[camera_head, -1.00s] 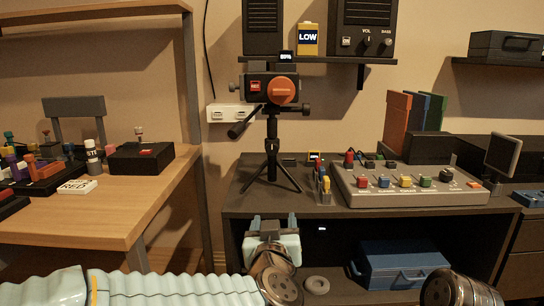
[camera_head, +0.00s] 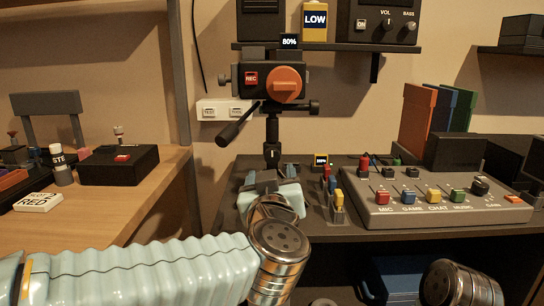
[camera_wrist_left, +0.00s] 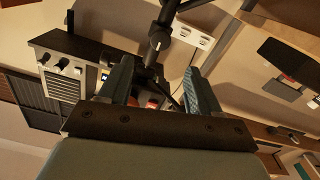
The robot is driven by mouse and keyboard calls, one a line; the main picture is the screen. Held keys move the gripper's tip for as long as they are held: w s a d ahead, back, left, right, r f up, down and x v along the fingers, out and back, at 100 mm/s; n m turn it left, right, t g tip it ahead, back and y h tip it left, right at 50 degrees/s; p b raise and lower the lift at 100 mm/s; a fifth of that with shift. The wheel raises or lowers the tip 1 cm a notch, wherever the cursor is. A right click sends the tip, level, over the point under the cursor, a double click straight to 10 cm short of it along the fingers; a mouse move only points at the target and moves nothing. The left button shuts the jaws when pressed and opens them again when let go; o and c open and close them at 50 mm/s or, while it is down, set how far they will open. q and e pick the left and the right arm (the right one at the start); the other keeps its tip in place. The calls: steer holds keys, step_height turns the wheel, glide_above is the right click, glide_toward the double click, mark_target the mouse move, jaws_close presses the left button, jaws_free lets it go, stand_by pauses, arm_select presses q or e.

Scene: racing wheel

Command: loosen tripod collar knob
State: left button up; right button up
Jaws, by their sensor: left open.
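The dark tripod (camera_head: 272,130) stands on the desk and carries a camera (camera_head: 262,80) with a large orange knob (camera_head: 285,84). The collar knob (camera_head: 272,153) is a small black part with a white mark on the tripod's column. It also shows in the left wrist view (camera_wrist_left: 155,42). My left gripper (camera_head: 271,174) is open and empty, just below and in front of the collar in the head view. In the left wrist view, its fingers (camera_wrist_left: 158,68) stand apart, with the column appearing between and beyond them. The tripod legs are mostly hidden behind the gripper. My right gripper is out of view.
A mixing panel (camera_head: 440,212) with coloured sliders lies to the right, near small coloured switches (camera_head: 335,195). The tripod's pan handle (camera_head: 236,125) sticks out left. A shelf with speakers hangs above. A wooden table (camera_head: 110,215) stands left.

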mark_target(272, 157)
arm_select(q)
steer(key=w, duration=1)
steer(key=shift+w, duration=0.25)
steer(key=c, duration=1)
steer(key=shift+c, duration=0.2)
